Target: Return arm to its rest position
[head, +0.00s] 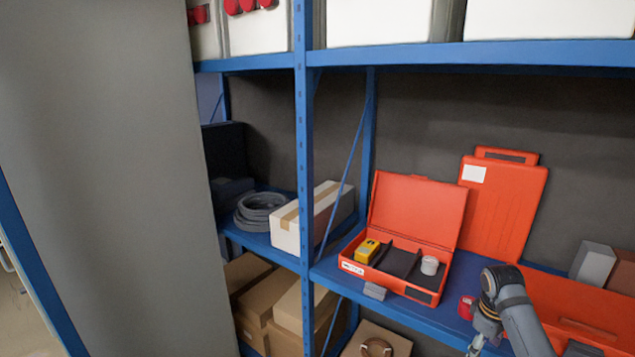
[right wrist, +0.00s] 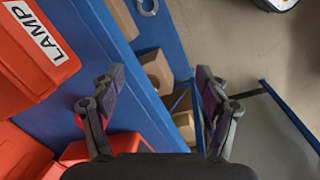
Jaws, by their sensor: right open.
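My right arm (head: 512,305) comes in at the lower right of the head view, in front of the blue shelf. Its gripper is mostly cut off at the bottom edge there. In the right wrist view my right gripper (right wrist: 160,80) has its two dark fingers spread wide with nothing between them. It is over the shelf's front edge, with cardboard boxes and floor below. My left arm and gripper show in neither view.
An open orange case (head: 415,215) holds a yellow block (head: 367,251) and a white cylinder (head: 429,265). A grey block (head: 375,291) lies at the shelf edge. A LAMP-labelled box (right wrist: 35,55) lies left of the gripper.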

